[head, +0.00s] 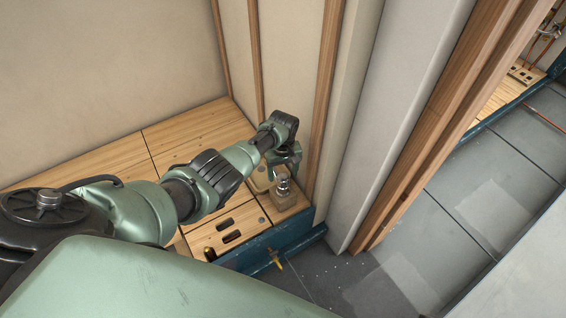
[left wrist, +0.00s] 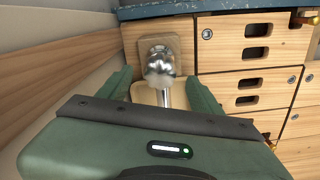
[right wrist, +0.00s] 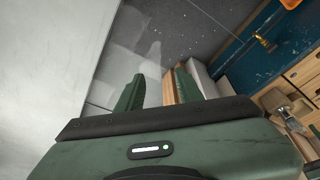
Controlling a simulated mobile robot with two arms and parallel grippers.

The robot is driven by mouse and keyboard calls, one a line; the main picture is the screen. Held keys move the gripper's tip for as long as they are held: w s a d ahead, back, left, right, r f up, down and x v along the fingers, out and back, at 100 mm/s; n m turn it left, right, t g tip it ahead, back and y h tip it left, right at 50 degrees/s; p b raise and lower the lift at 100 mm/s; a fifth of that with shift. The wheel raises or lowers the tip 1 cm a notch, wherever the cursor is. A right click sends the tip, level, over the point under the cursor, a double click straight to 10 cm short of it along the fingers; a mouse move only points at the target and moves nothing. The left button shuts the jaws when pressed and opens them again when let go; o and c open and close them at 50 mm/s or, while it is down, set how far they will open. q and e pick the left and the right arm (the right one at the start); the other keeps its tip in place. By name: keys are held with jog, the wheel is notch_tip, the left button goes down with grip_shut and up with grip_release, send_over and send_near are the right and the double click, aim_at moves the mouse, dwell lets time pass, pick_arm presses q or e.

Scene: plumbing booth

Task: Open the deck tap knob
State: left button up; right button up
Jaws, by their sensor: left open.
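The deck tap knob (head: 284,185) is shiny metal and stands on a small wooden block (head: 290,203) at the right end of the wooden deck. In the left wrist view the chrome knob (left wrist: 160,64) shows between my fingers, with its stem below and the wooden block (left wrist: 150,45) behind. My left gripper (left wrist: 163,88) is open, one finger on each side of the knob; I cannot tell whether either touches it. My right gripper (right wrist: 158,88) is open and empty, pointing at the floor, away from the tap. It is not seen in the head view.
Slotted wooden panels (head: 228,232) sit beside the tap, edged by a blue rail (head: 262,246). A brass valve (head: 275,260) sticks out at this rail. Wall studs (head: 329,90) and a grey post (head: 390,110) stand close to the right. Grey floor (head: 470,185) lies beyond.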

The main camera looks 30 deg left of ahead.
aim_at(283, 177)
pick_arm(q)
notch_tip(283, 177, up, 4)
jog(key=shift+r+p, duration=0.15)
jog(key=shift+p, duration=0.95)
pick_arm(e)
notch_tip(283, 177, down, 9)
jog(key=s, duration=0.1)
jog(key=shift+f+g, duration=0.2)
jog(key=shift+g, duration=0.1)
